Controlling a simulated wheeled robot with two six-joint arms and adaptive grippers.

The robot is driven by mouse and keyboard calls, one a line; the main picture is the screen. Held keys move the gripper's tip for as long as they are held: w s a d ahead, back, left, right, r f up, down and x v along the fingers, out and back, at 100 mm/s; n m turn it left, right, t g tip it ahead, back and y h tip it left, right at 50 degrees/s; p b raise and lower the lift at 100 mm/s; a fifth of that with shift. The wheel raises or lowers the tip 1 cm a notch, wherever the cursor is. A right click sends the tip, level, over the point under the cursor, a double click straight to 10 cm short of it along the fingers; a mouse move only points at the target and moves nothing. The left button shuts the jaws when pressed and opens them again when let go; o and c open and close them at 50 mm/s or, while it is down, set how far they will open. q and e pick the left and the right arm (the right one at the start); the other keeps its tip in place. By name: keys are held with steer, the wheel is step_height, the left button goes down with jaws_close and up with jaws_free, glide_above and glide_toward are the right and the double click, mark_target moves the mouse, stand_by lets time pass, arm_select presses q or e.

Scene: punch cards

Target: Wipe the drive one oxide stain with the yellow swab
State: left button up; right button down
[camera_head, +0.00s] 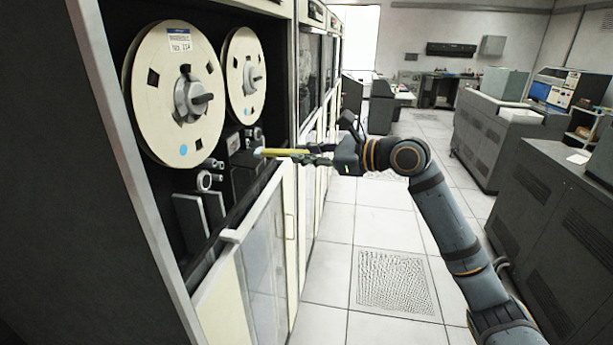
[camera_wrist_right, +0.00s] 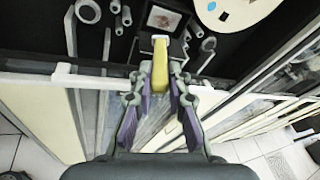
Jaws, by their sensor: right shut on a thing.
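The yellow swab (camera_head: 285,152) is held nearly level in my right gripper (camera_head: 318,155), with its pale tip pointing left at the tape drive's dark deck. In the right wrist view the swab (camera_wrist_right: 160,68) lies between the two fingers of my right gripper (camera_wrist_right: 160,85), and its tip is just below a small light-framed plate. A brownish smudge (camera_wrist_right: 164,18), which looks like the oxide stain, shows on that plate. I cannot tell whether the tip touches the plate. The smudge is not clear in the head view. My left gripper is not in view.
Two large cream tape reels (camera_head: 178,95) are mounted on the deck, above and beside the swab. Rollers (camera_head: 206,180) and posts stick out below them. An ajar glass-panelled cover (camera_head: 262,262) stands below the gripper. The tiled aisle (camera_head: 375,235) to the right is open.

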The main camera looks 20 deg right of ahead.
mark_target(282, 151)
steer(key=shift+w+a+r, duration=0.1)
steer(key=shift+w+a, duration=0.05)
steer(key=shift+s+r, duration=0.1)
steer(key=shift+s, duration=0.1)
steer(key=shift+w+a+r+p, duration=0.1)
steer(key=shift+a+r+p, duration=0.3)
steer(key=shift+p, duration=0.6)
steer(key=w+a, duration=0.1)
steer(key=w+a+p, duration=0.1)
steer(key=a, duration=0.1)
steer(key=shift+w+a+f, duration=0.15)
steer(key=shift+w+f, duration=0.05)
steer(key=shift+f, duration=0.15)
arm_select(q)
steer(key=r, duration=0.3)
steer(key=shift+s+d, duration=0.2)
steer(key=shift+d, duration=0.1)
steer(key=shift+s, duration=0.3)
